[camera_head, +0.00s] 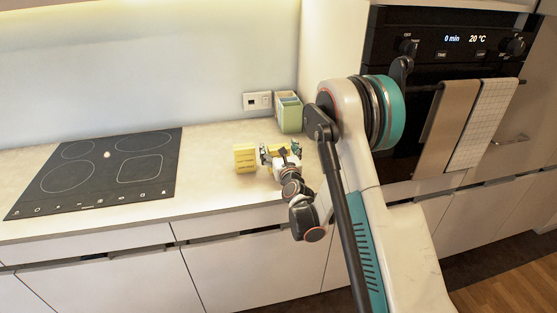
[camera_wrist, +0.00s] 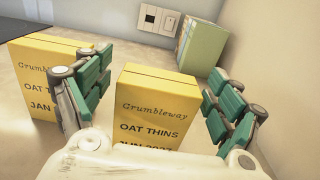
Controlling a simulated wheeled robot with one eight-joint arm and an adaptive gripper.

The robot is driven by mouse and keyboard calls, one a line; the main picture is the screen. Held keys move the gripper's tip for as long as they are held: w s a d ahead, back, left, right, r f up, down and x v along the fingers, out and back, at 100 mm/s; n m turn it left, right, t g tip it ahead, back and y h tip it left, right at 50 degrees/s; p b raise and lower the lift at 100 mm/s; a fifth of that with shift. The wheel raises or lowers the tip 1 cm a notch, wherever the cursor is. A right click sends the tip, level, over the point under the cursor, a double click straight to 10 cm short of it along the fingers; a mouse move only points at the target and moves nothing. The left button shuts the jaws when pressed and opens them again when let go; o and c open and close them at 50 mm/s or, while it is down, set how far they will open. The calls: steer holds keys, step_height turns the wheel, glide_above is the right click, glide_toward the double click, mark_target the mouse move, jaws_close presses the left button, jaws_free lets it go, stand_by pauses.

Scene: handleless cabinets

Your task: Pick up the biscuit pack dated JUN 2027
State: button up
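Two yellow biscuit packs stand upright on the counter. In the wrist view the middle pack (camera_wrist: 158,106) reads "Crumbleway OAT THINS", with a date line that looks like JUN 2027, its lower edge cut off by my gripper's body. The left pack (camera_wrist: 38,62) shows "JAN" and a partly hidden year. My gripper (camera_wrist: 160,92) is open, with one green-padded finger on each side of the middle pack. Gaps show between fingers and pack; the left finger overlaps the left pack in the picture. In the head view the left pack (camera_head: 245,158) stands beside my gripper (camera_head: 279,153).
A green box (camera_head: 289,113) stands at the back of the counter near the wall socket (camera_head: 257,100). A black hob (camera_head: 105,170) lies to the left. A tall oven unit (camera_head: 455,50) with hanging towels stands right. Counter left of the packs is clear.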

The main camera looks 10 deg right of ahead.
steer(key=c, duration=1)
steer(key=shift+r, duration=0.15)
